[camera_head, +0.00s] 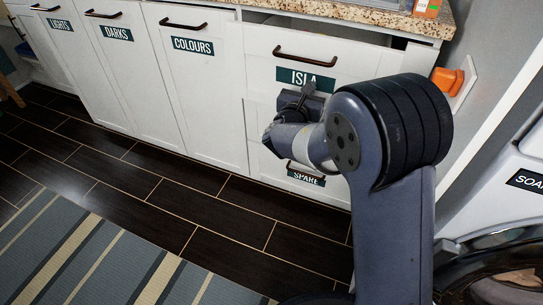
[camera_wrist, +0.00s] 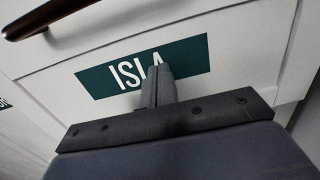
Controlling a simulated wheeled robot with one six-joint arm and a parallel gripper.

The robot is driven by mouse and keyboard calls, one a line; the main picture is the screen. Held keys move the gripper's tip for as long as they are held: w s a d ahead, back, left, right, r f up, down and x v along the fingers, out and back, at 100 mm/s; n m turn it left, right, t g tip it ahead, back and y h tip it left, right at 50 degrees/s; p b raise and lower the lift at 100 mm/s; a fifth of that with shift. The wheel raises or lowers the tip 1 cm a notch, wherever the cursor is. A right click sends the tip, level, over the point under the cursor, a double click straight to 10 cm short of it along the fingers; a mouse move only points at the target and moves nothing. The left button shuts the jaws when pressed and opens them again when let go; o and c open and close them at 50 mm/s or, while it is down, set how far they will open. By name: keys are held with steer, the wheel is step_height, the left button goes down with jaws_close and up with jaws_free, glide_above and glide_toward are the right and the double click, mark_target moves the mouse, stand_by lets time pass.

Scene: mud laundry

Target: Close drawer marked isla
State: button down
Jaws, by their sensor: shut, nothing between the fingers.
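The drawer marked ISLA (camera_head: 350,62) is a white panel with a dark bronze handle (camera_head: 304,53) and a dark green label (camera_head: 290,76). It stands slightly out, with a narrow gap along its top under the counter. In the wrist view the drawer front (camera_wrist: 245,55) fills the picture, with the handle (camera_wrist: 45,18) at upper left. My gripper (camera_head: 308,88) is shut and empty, its fingertips at the ISLA label. In the wrist view the fingertips (camera_wrist: 158,70) cover part of the last letter. They look touching or very near the panel; I cannot tell which.
The SPARE drawer (camera_head: 306,178) is below, partly hidden by my arm. COLOURS (camera_head: 195,85), DARKS (camera_head: 120,70) and LIGHTS (camera_head: 62,60) fronts are to the left. The granite counter (camera_head: 345,14) is above. An orange plug (camera_head: 447,80) is on the right wall. The dark floor at left is clear, with a striped rug (camera_head: 110,255).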

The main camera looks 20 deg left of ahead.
mark_target(316, 76)
steer(key=w, duration=0.6)
steer(key=shift+w+d, duration=0.1)
steer(key=shift+d, duration=0.15)
steer(key=shift+w+r, duration=0.1)
steer(key=shift+r, duration=0.15)
